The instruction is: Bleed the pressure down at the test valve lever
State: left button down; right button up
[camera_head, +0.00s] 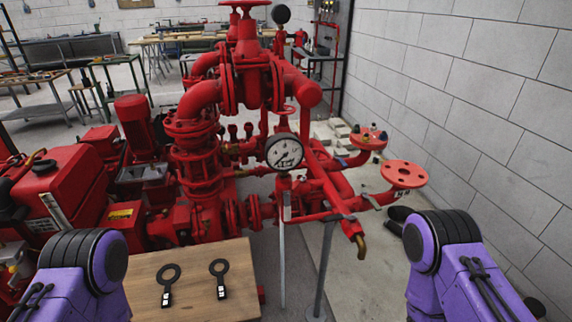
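The red pumpset fills the middle of the head view. A round white pressure gauge (284,152) faces me at its front; its needle is too small to read surely. Just below the gauge, a short grey upright piece (287,206) sits on the red pipework; it looks like a valve lever, but I cannot tell surely that it is the test valve's. A red pipe slopes down right to a brass-coloured outlet (361,245). My purple arms show at the lower left and lower right, apart from the pump. Neither gripper is in view.
A wooden board (190,258) in front holds two black ring-headed tools (168,285) (219,277). A red flange (404,174) juts out at right. Grey support posts (324,270) stand below the pipes. A block wall (480,95) closes the right side. Workbenches stand behind.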

aim_at(297, 182)
jog(key=z, duration=0.4)
jog(key=k, duration=0.45)
jog(key=z, duration=0.8)
jog(key=i, duration=1.1)
jog(key=u, duration=0.9)
